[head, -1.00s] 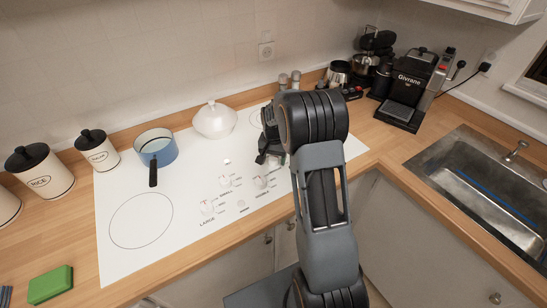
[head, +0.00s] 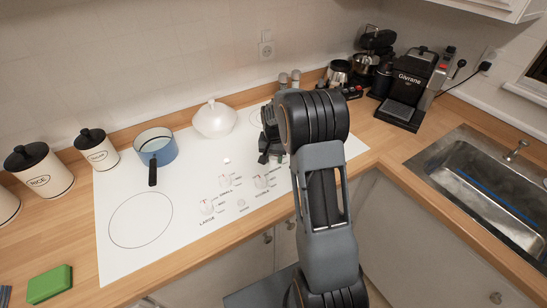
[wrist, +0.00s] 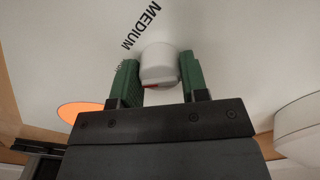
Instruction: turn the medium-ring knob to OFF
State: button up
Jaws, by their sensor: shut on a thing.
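The medium-ring knob (wrist: 158,64) is a white round knob with a small red mark, beside the printed word MEDIUM (wrist: 141,25) in the wrist view. My gripper (wrist: 157,75) has its green-padded fingers on both sides of the knob and is shut on it. In the head view my gripper (head: 270,158) is low over the right part of the white cooktop (head: 190,240). The medium knob is hidden behind my gripper there. The knob's exact setting cannot be read.
Other knobs, including the LARGE knob (head: 206,206) and one at right (head: 261,181), stand near the cooktop's front. A blue saucepan (head: 156,150) and white lidded pot (head: 214,119) stand behind. An orange disc (wrist: 78,111) shows in the wrist view.

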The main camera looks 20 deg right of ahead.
aim_at(273, 156)
jog(key=n+b, duration=0.1)
jog(key=n, duration=0.6)
jog(key=shift+b, duration=0.4)
jog(key=n+b, duration=0.1)
jog(key=n, duration=1.1)
jog(key=shift+n+b, duration=0.3)
jog(key=shift+b, duration=0.1)
jog(key=n, duration=0.6)
jog(key=shift+n, duration=0.3)
jog(key=o, duration=0.9)
jog(key=shift+o, duration=0.2)
notch_tip(273, 156, up, 14)
jog(key=shift+b, duration=0.4)
